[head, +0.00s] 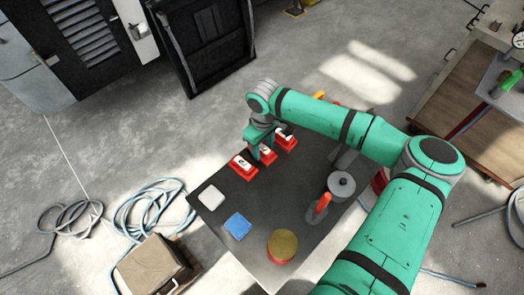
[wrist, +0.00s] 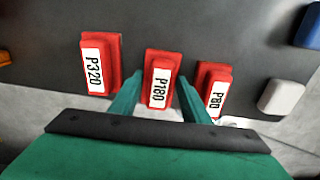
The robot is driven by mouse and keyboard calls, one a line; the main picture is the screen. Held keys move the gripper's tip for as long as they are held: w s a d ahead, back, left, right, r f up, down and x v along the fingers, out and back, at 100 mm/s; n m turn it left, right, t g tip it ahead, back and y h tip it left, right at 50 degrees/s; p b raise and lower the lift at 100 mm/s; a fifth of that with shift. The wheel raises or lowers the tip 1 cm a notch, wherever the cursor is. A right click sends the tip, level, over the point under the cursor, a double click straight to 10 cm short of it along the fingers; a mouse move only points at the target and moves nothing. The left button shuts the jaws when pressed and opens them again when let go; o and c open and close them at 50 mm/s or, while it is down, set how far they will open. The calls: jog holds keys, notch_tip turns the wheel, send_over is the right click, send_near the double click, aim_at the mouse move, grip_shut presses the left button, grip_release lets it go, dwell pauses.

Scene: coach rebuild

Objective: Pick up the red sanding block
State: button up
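Three red sanding blocks with white labels lie in a row on the dark table (head: 262,216). In the wrist view they read P320 (wrist: 111,60), P180 (wrist: 164,62) and P80 (wrist: 221,78). In the head view the P80 block (head: 243,166) is at the left, the P180 block (head: 268,154) in the middle and the P320 block (head: 287,142) at the right. My gripper (wrist: 160,78) points down over the middle block, one green finger on each side of it. The fingers look open, very close to its sides. The block appears in line with its neighbours, not lifted.
A white pad (head: 211,197), a blue cloth or sponge (head: 238,226), a round yellow-topped item (head: 282,245) and a grey lidded container (head: 341,184) share the table. An orange-handled tool (head: 322,205) stands near the container. Hoses (head: 150,205) lie on the floor.

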jog(key=c, duration=0.3)
jog(key=shift+r, duration=0.15)
jog(key=shift+r, duration=0.6)
jog(key=s+r, duration=1.1)
jog(key=s, duration=0.3)
jog(key=shift+a+r, duration=0.25)
